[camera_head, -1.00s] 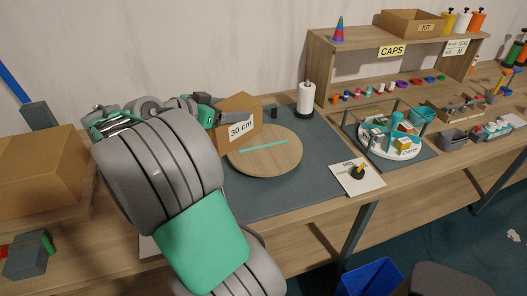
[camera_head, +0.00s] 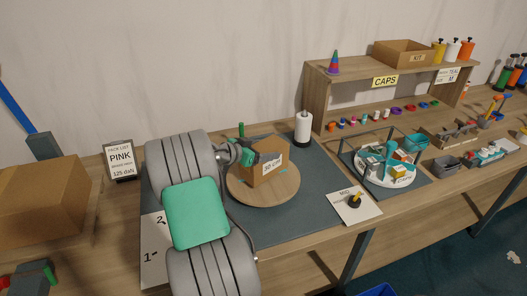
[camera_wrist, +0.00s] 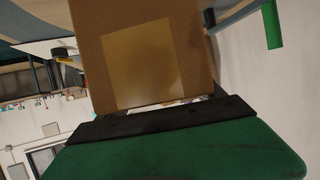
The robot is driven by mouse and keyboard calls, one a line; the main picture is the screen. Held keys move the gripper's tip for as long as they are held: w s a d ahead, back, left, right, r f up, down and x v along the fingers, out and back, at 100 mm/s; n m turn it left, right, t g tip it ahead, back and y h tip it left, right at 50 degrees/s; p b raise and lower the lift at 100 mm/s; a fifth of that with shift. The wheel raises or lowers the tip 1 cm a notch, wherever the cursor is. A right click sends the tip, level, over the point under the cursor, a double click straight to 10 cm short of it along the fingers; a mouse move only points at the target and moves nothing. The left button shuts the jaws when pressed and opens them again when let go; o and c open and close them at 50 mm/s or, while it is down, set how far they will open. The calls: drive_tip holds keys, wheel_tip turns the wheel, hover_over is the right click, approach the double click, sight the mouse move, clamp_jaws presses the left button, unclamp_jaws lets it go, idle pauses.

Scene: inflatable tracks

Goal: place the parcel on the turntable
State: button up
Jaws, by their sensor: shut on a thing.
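The parcel (camera_head: 266,166) is a brown cardboard box with a "30 cm" label. In the head view it is over the round wooden turntable (camera_head: 249,192), upright, near its middle. I cannot tell whether its base touches the disc. My gripper (camera_head: 250,156) is shut on the parcel from its left side. In the wrist view the parcel (camera_wrist: 150,50) fills the middle, with a paler square patch on its face, close against the gripper's dark edge. The teal strip on the turntable is mostly hidden behind the parcel.
A MID card (camera_head: 354,203) lies at the right front. A large carton (camera_head: 42,200) and a PINK pick-list sign (camera_head: 121,160) are at the left. The shelf (camera_head: 316,95) stands at the back right.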

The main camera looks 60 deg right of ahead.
drive_tip(key=shift+f, duration=0.9)
drive_tip(key=o, duration=2.1)
drive_tip(key=shift+f, duration=0.1)
